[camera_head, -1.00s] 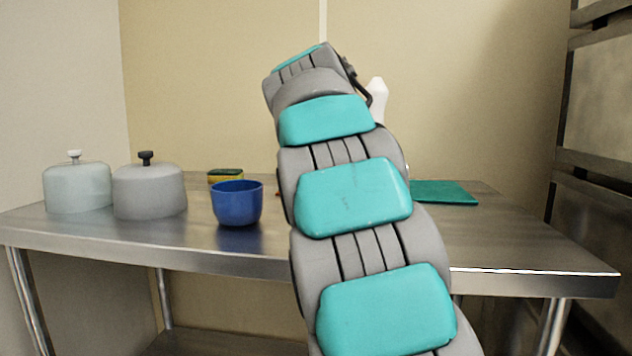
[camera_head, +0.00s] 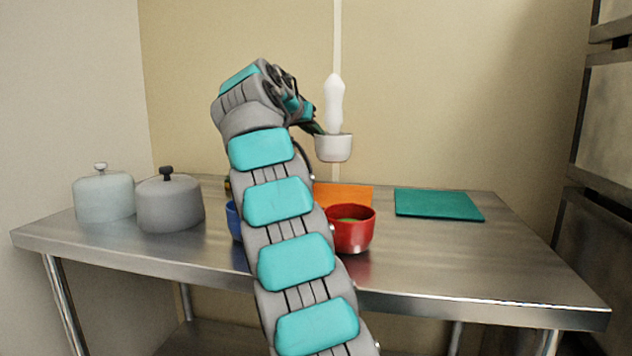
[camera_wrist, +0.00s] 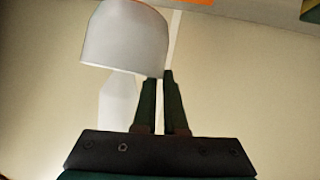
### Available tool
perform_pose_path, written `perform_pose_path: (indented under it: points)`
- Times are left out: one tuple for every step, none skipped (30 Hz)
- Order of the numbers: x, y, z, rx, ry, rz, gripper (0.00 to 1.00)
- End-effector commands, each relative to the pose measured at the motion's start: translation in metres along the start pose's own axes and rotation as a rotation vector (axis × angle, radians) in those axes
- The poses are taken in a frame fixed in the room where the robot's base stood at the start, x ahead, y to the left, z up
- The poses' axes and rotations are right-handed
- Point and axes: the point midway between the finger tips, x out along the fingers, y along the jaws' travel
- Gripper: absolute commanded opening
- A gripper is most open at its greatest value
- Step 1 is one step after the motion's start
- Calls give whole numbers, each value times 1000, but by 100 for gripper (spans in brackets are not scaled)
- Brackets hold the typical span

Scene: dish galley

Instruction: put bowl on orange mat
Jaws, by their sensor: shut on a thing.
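My gripper (camera_head: 317,129) is shut on the rim of a white bowl (camera_head: 333,149) and holds it in the air above the back of the table. A white bottle (camera_head: 334,100) sticks up out of the bowl. In the wrist view, which looks upside down, the fingertips (camera_wrist: 160,74) meet the rim of the bowl (camera_wrist: 125,42), and the bottle (camera_wrist: 118,105) shows at its opening. The orange mat (camera_head: 345,195) lies on the table below the held bowl, partly hidden by my arm and a red bowl. An orange strip of it shows in the wrist view (camera_wrist: 195,2).
The red bowl (camera_head: 352,233), with something green inside, stands in front of the orange mat. A blue bowl (camera_head: 233,222) is mostly behind my arm. Two lidded pots, pale (camera_head: 104,197) and grey (camera_head: 170,205), stand left. A teal mat (camera_head: 438,204) lies right; the table's front right is clear.

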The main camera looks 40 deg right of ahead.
Motion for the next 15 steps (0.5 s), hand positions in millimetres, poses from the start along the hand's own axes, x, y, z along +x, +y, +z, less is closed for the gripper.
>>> perform_pose_path:
  points:
    - [2, 0, 5, -2, 0, 1, 0]
    - [4, -1, 8, -3, 0, 1, 0]
    - [6, -2, 12, -4, 0, 1, 0]
    - [7, -2, 15, -3, 0, 0, 0]
    - [8, -2, 18, -3, 0, 0, 0]
    - [10, -2, 22, -3, 0, 0, 0]
    - [13, -3, 29, -2, -2, 1, 0]
    - [18, -4, 37, -2, -2, 1, 0]
    - [21, -6, 44, -1, -1, 1, 0]
    - [23, -6, 47, -1, -1, 0, 0]
    - [24, -7, 50, -1, -1, 0, 0]
    - [26, -7, 53, -1, 1, 0, 0]
    - [26, -7, 54, -1, 1, -1, 0]
    - [26, -8, 54, -1, 2, -1, 0]
    - [27, -8, 56, -1, 2, -2, 0]
